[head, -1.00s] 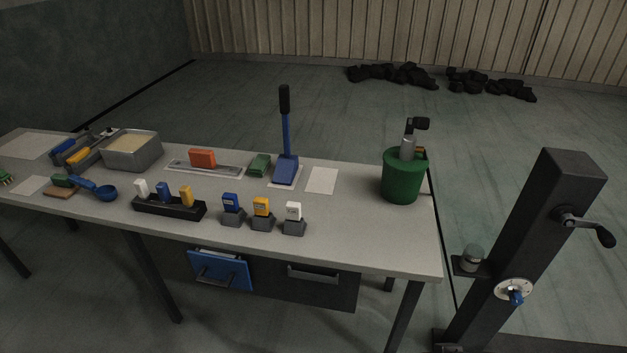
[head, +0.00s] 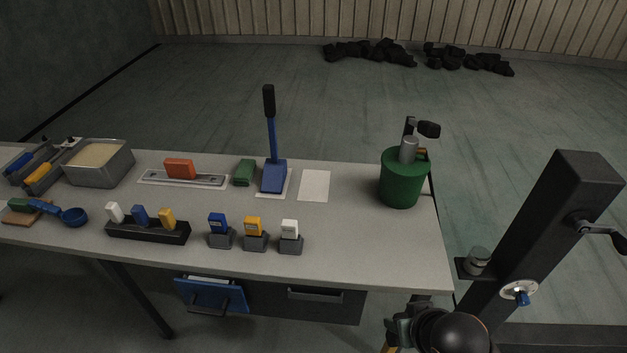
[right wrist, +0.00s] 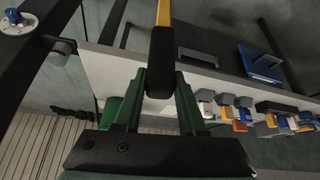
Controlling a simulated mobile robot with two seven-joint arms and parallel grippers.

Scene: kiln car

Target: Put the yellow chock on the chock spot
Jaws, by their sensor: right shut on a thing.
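My right gripper (right wrist: 160,85) is shut on the black grip (right wrist: 160,62) of a tool with a yellow shaft (right wrist: 164,12), which looks like the yellow chock. Its lower end is out of view. In the head view my right gripper (head: 400,328) is at the bottom, in front of the table's right end, with a bit of the yellow shaft (head: 387,347) below it. A blue chock (head: 274,177) with an upright black-gripped handle stands on a pale patch on the table. A bare pale patch (head: 314,185) lies right of it; I cannot tell whether it is the chock spot. My left gripper is not in view.
The table (head: 350,235) carries a green bucket (head: 401,180), a black rack (head: 150,230), several small coloured blocks on grey stands and a metal pan (head: 98,175). A dark slanted post (head: 550,225) with a crank stands right of the table. A blue drawer (head: 212,295) hangs open.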

